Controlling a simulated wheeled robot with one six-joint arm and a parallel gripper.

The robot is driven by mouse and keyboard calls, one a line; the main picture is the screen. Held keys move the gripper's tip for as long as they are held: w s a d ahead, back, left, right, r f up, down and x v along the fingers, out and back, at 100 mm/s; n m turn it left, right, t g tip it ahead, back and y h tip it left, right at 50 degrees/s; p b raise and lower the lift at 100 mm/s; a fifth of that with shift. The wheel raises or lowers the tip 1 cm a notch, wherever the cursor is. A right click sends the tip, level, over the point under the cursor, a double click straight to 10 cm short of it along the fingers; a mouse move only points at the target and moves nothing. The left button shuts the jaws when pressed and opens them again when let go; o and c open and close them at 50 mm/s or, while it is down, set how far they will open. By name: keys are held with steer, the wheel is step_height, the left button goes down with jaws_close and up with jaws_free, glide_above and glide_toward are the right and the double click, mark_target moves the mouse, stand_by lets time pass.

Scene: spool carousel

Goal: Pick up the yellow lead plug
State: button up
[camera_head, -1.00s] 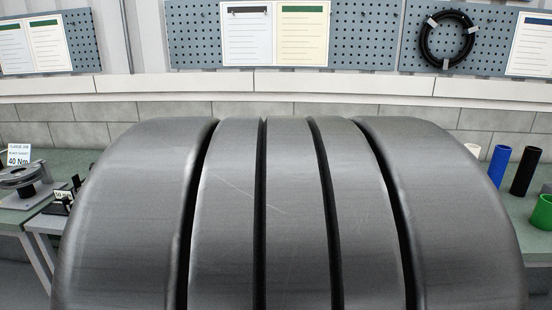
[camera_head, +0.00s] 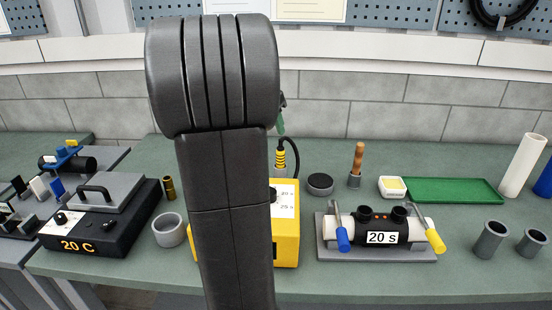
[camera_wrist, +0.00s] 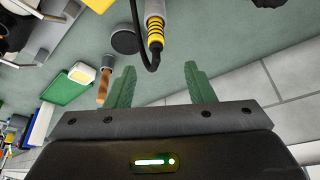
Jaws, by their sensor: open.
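The yellow lead plug (camera_head: 281,160), banded yellow and black, stands upright behind the yellow box (camera_head: 286,238), with a black cable looping from its top. In the wrist view the plug (camera_wrist: 155,33) sits in a grey holder (camera_wrist: 154,9), its cable curving beside it. My gripper (camera_wrist: 160,72) is open and empty, with green fingers apart. In the wrist view the plug appears ahead of the fingertips, roughly in line with the gap, not between them. In the head view my arm hides most of the gripper; one green fingertip shows above the plug. My arm also covers part of the yellow box.
Right of the plug are a dark round puck (camera_head: 320,184), a wooden-handled tool (camera_head: 357,165), a green tray (camera_head: 455,191) and a clamp fixture (camera_head: 376,255) reading 20 s. Left are a grey cup (camera_head: 169,230) and a black heater box (camera_head: 102,230). A tiled wall (camera_head: 400,110) stands behind.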

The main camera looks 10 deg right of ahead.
mark_target(279, 151)
steer(key=x, duration=0.6)
steer(key=shift+d+f, duration=0.1)
steer(key=shift+f, duration=0.05)
steer(key=shift+s+p+x, duration=0.2)
steer(key=shift+x, duration=1.25)
steer(key=shift+s+p+x, duration=0.15)
steer(key=shift+x, duration=1.3)
jaws_close()
